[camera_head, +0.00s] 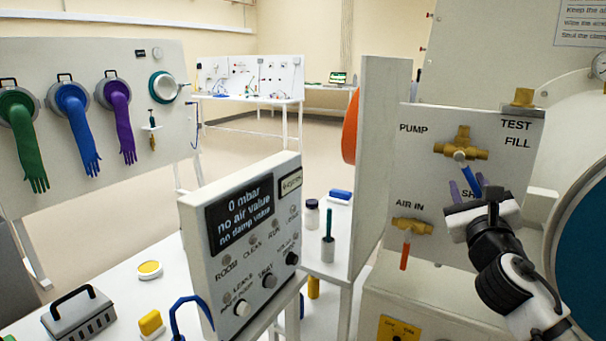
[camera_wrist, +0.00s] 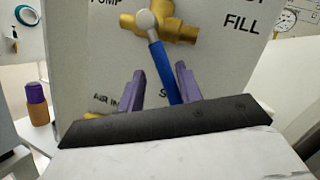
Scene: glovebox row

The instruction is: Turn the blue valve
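The blue valve is a brass valve body (camera_head: 460,145) with a pale round hub and a blue lever, beside the PUMP label on a white panel. In the wrist view the blue lever (camera_wrist: 163,72) slants down and slightly right from its hub, and its lower end passes between the fingers as seen. My gripper (camera_head: 467,184) is in front of the panel, just below the valve. Its two purple fingers, also in the wrist view (camera_wrist: 160,75), are spread apart, with gaps beside the lever. Contact cannot be told. In the head view, fingers and wrist partly hide the lever.
Below is the AIR IN valve (camera_head: 412,226) with an orange-red lever (camera_head: 404,255). A brass fitting (camera_head: 522,98) sits at the panel's top right. A white upright board (camera_head: 378,130) stands left of the panel. A display box (camera_head: 245,235) stands further left.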

